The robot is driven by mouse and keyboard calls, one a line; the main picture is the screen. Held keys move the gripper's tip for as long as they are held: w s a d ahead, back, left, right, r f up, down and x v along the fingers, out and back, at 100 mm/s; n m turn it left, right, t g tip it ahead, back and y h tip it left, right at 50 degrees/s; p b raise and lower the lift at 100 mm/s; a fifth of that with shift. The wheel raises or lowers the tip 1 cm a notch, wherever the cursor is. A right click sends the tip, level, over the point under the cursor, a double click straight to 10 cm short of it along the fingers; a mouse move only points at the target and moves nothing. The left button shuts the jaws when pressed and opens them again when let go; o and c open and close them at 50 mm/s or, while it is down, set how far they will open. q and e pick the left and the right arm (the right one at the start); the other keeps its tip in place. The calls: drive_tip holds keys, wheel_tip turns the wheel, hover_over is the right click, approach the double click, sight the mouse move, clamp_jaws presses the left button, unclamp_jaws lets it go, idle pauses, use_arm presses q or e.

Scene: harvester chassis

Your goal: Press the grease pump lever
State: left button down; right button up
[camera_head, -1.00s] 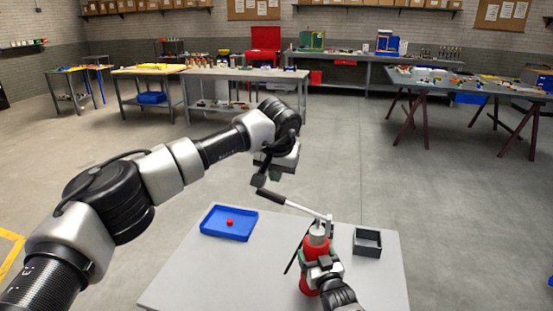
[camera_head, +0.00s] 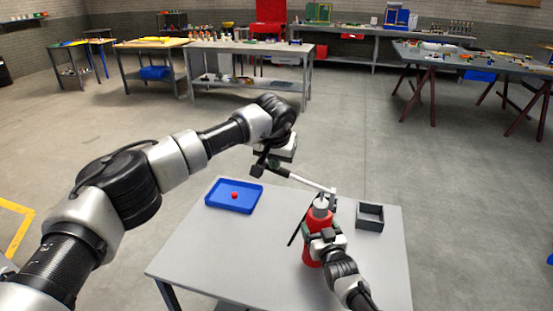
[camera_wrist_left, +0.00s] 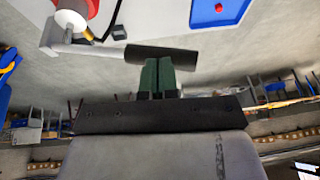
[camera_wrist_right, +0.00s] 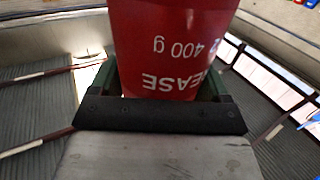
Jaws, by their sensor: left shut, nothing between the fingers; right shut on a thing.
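The red grease pump (camera_head: 312,250) stands upright on the grey table, with a silver top and a lever (camera_head: 305,182) reaching up and left to a black handle (camera_head: 278,171). My right gripper (camera_head: 320,236) is shut around the red body; the right wrist view shows the red body (camera_wrist_right: 170,45) between its fingers. My left gripper (camera_head: 272,160) is shut and empty, at the black handle. In the left wrist view its closed green fingertips (camera_wrist_left: 158,65) lie at or just behind the handle (camera_wrist_left: 150,52); I cannot tell if they touch.
A blue tray (camera_head: 216,208) with a small red ball (camera_head: 235,195) lies on the table's left side. A dark open box (camera_head: 370,224) stands right of the pump. The table (camera_head: 220,255) is bare in front. Workbenches stand far behind.

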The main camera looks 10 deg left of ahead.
use_arm(q)
wheel_tip(320, 180, down, 9)
drive_tip(key=a+h, duration=0.2)
drive_tip(key=h, duration=0.1)
drive_tip(key=shift+a+f+n, duration=0.15)
drive_tip(key=shift+a+n, duration=0.2)
drive_tip(key=shift+n, duration=0.05)
use_arm(e)
drive_tip(key=shift+r, duration=0.1)
use_arm(q)
drive_tip(key=w+a+v, duration=0.1)
drive_tip(key=v, duration=1.3)
drive_tip(key=shift+w+a, duration=0.2)
drive_tip(key=shift+a, duration=0.05)
use_arm(e)
drive_tip(key=o, duration=1.8)
